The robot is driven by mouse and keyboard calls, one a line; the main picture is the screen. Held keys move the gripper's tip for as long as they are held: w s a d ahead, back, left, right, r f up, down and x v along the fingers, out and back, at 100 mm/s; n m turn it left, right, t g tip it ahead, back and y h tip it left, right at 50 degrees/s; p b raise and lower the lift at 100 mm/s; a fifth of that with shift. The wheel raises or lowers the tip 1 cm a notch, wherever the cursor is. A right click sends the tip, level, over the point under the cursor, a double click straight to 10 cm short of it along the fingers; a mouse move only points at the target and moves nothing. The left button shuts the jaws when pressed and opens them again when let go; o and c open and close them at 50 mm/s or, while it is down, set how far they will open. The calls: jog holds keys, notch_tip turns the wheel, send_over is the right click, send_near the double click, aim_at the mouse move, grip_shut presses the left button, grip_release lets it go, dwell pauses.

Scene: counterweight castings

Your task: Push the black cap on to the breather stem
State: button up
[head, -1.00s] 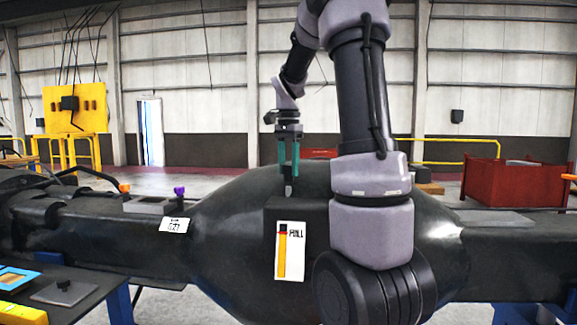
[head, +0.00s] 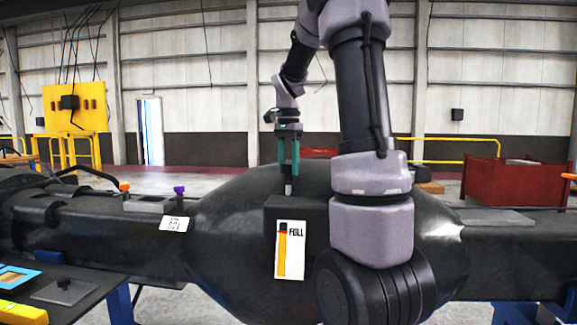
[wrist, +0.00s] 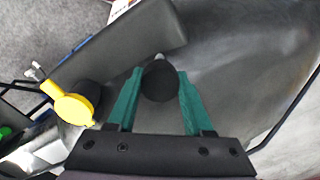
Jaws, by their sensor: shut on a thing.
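My gripper (head: 288,172) points down over the dark casting (head: 235,215), above the top of the box-like block with the FULL label. In the wrist view its teal fingers (wrist: 160,90) are closed around the round black cap (wrist: 160,80). A small pale tip, likely the breather stem (wrist: 158,57), shows just beyond the cap. In the head view a short grey piece, likely the same stem (head: 288,189), stands directly below the fingertips. The cap hides most of the stem from the wrist. I cannot tell whether the cap touches it or sits on it.
A yellow cap-like part (wrist: 68,103) lies left of the fingers in the wrist view. The FULL label (head: 290,250) is on the block's front. Purple (head: 179,191) and orange (head: 124,187) fittings stand on the casting's left arm. A red bin (head: 505,184) is behind right.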

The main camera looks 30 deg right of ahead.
aim_at(288, 175)
jog(key=shift+f, duration=1.65)
jog(key=o, duration=1.2)
notch_tip(288, 175, up, 11)
jog(key=shift+f, duration=0.15)
jog(key=s+a+f+n+t+y, duration=0.1)
jog(key=s+a+f+n+t, duration=0.1)
jog(key=s+a+n, duration=0.3)
jog(key=s+a+f+n+t+y, duration=0.1)
jog(key=s+a+n+t, duration=0.3)
jog(key=s+a, duration=0.4)
jog(key=s+f+t, duration=0.1)
jog(key=s, duration=0.5)
jog(key=shift+s+a+n, duration=0.15)
jog(key=shift+s+n, duration=0.15)
jog(key=shift+n, duration=0.1)
